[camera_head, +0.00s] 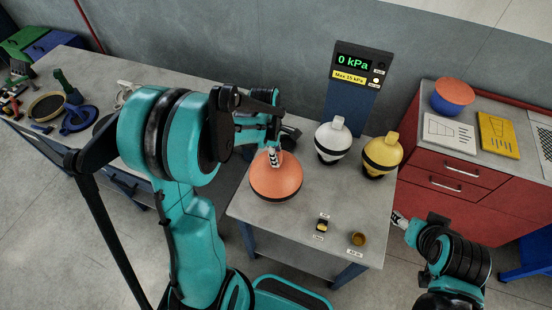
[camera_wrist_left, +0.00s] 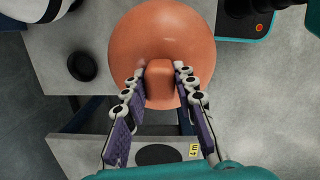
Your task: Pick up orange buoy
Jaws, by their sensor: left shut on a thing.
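The orange buoy (camera_head: 276,180) is a round body with a small block-shaped top, at the left part of the small grey table (camera_head: 315,215). My left gripper (camera_head: 273,157) is at its top from above. In the left wrist view the gripper's fingers (camera_wrist_left: 160,75) are closed on both sides of the block on the orange buoy (camera_wrist_left: 160,30). Whether the buoy touches the table cannot be told. My right gripper (camera_head: 398,218) shows only partly, off the table's right edge; its jaws are too small to judge.
A white buoy (camera_head: 332,142) and a yellow buoy (camera_head: 382,155) stand right of the orange one. A gauge display (camera_head: 357,65) reading 0 kPa stands behind. Small parts (camera_head: 321,226) lie at the table's front. A red cabinet (camera_head: 455,180) is at the right.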

